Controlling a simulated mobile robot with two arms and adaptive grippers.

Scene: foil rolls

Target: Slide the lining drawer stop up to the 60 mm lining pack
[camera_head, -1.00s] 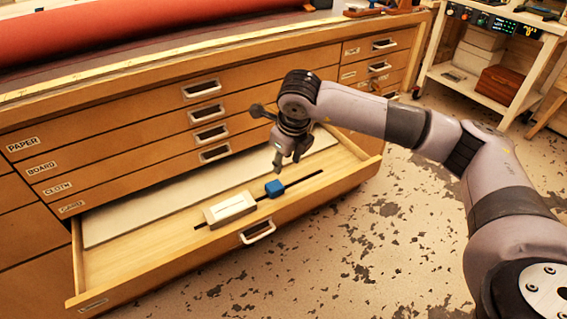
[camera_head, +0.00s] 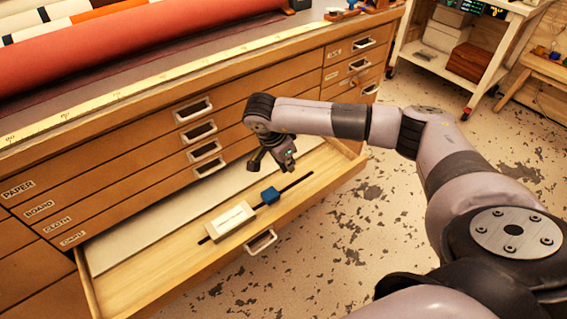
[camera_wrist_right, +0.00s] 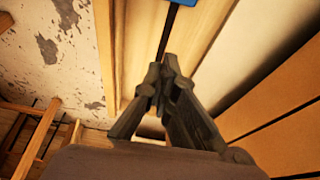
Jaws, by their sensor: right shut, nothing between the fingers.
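The blue drawer stop (camera_head: 270,195) sits on a dark slot (camera_head: 297,184) in the open bottom drawer (camera_head: 325,192). The pale lining pack (camera_head: 231,218) lies over the same slot, to the left of the stop, with a small gap between them. My right gripper (camera_head: 290,167) is shut and empty, above the slot to the upper right of the stop. In the right wrist view, the shut fingertips (camera_wrist_right: 164,80) are over the slot (camera_wrist_right: 165,38). Only a sliver of the blue stop (camera_wrist_right: 184,2) shows at the top edge there. My left gripper is out of view.
A white sheet (camera_head: 150,228) lies along the back of the drawer. Closed drawers (camera_head: 120,165) rise behind it. A red roll (camera_head: 120,52) lies on the cabinet top. The floor (camera_head: 340,255) in front of the drawer is clear.

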